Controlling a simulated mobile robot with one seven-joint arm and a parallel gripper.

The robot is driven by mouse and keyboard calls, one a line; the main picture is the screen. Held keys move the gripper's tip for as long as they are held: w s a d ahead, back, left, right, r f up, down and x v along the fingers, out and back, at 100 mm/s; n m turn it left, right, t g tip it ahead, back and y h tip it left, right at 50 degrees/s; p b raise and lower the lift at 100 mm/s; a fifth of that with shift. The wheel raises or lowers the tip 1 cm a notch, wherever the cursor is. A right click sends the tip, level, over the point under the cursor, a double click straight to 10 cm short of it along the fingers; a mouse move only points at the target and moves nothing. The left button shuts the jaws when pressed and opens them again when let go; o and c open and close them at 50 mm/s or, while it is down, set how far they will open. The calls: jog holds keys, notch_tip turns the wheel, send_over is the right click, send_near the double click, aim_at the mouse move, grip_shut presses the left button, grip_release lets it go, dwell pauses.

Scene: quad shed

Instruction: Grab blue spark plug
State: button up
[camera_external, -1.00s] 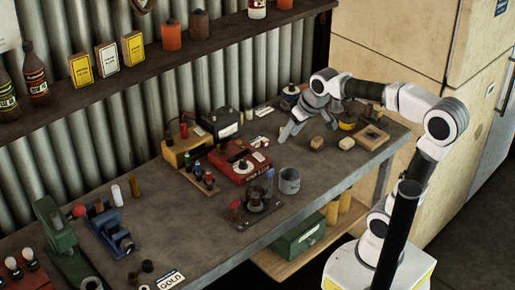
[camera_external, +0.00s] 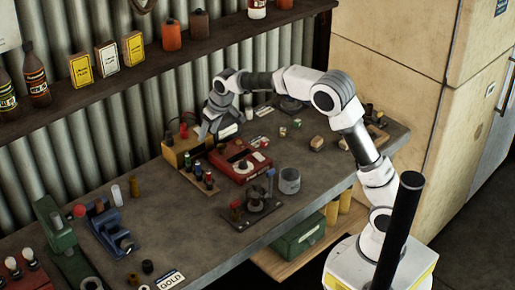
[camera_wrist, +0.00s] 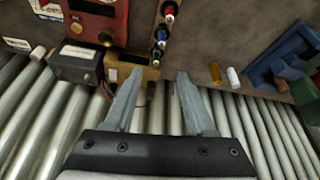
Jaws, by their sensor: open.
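The blue spark plug (camera_wrist: 161,35) stands in a short row of coloured plugs on a small wooden strip (camera_external: 202,183), with a red plug (camera_wrist: 169,9) at one end in the wrist view. My gripper (camera_wrist: 160,74) is open and empty. In the wrist view the row lies just beyond the fingertips, roughly in line with the gap between them. In the external view my gripper (camera_external: 206,134) is above the bench's back, over the yellow box; no contact with a plug shows.
The yellow box (camera_external: 178,155) and the red tester (camera_external: 238,165) stand close to the strip. A metal fixture (camera_external: 258,212) and a grey cup (camera_external: 289,181) are nearer the front. The corrugated wall (camera_wrist: 240,135) is close behind. The front-left bench centre is clear.

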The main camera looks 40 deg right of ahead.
send_near(197, 162)
jog(key=x, duration=0.5)
jog(key=shift+w+d+p, duration=0.3)
jog(key=shift+d, duration=0.1)
jog(key=shift+p+x, duration=0.35)
jog(key=shift+x, duration=2.35)
jog(key=shift+s+a, duration=0.2)
grip_shut()
